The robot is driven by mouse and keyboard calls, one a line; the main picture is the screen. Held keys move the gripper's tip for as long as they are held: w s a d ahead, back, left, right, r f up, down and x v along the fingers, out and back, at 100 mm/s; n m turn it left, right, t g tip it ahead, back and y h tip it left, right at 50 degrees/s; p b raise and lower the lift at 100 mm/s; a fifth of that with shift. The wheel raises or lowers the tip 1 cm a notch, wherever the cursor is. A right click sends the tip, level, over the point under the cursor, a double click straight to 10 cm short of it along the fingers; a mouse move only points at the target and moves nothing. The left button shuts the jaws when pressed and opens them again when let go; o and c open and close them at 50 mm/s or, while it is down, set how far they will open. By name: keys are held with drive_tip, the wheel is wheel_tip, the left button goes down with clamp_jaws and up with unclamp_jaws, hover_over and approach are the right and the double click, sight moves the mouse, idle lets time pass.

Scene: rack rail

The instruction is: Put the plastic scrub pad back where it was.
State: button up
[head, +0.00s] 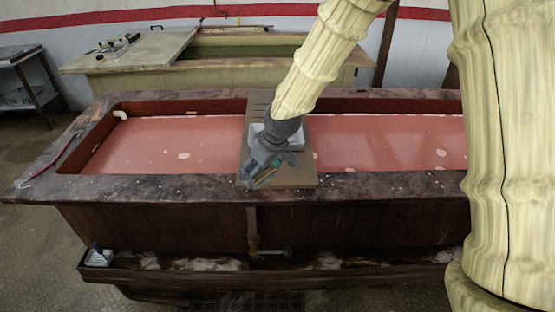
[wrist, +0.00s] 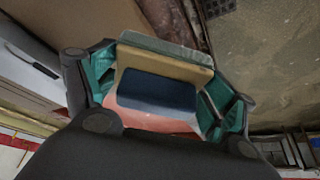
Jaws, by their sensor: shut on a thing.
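My gripper (head: 262,174) is low over the front end of a board laid across the red-lined tank. In the wrist view its teal-padded fingers (wrist: 165,95) are shut on the scrub pad (wrist: 160,66). The pad shows a pale greenish edge, a tan layer and a dark blue part facing my palm. In the head view the pad is mostly hidden by the fingers. I cannot tell whether it touches the board (head: 296,178).
A pale tray (head: 286,133) sits on the board behind my gripper, partly hidden by my arm. The tank rim (head: 150,187) runs in front. A small white holder with a blue item (head: 97,257) stands on the lower left ledge. Another trough (head: 210,68) stands behind.

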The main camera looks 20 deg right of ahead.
drive_tip(key=w+d+p, duration=0.1)
drive_tip(key=w+d, duration=0.1)
drive_tip(key=w+d+p, duration=0.1)
drive_tip(key=w+d, duration=0.2)
drive_tip(key=w+d+f+p, duration=0.1)
drive_tip(key=w+d, duration=0.1)
drive_tip(key=w, duration=0.1)
drive_tip(key=shift+d, duration=0.4)
drive_tip(key=shift+f+p, duration=1.15)
drive_tip(key=shift+f, duration=0.65)
drive_tip(key=shift+f, duration=0.15)
drive_tip(key=o, duration=0.9)
drive_tip(key=shift+o, duration=0.2)
drive_tip(key=shift+r, duration=0.2)
drive_tip(key=b+v, duration=0.3)
drive_tip(key=v, duration=0.9)
